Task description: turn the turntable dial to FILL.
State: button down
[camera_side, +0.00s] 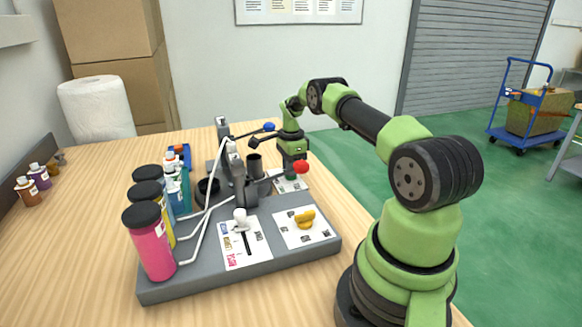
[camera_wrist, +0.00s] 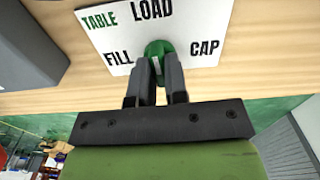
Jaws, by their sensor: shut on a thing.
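The turntable dial (camera_wrist: 158,48) is a round green knob on a white card (camera_wrist: 205,22) marked TABLE, LOAD, FILL and CAP. LOAD is at the top of the card, FILL on the left and CAP on the right in the wrist view. My gripper (camera_wrist: 157,75) is shut on the dial, with one dark finger on each side. A small white mark shows on the knob's near side; I cannot tell which label it points to. In the side view, my gripper (camera_side: 291,172) points down over the card (camera_side: 284,187) at the station's far right, mostly hiding the dial.
A red ball-ended lever (camera_side: 301,166) is close beside my gripper, and a blue ball-ended lever (camera_side: 269,127) is behind it. A yellow knob (camera_side: 305,218) and a white-topped lever (camera_side: 240,215) are nearer. Black-capped bottles (camera_side: 152,245) stand at the left.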

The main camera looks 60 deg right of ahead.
jog(key=n, duration=1)
jog(key=shift+n, duration=2.2)
jog(key=c, duration=1.1)
grip_release()
jog(key=shift+c, duration=0.2)
notch_tip(320, 180, up, 10)
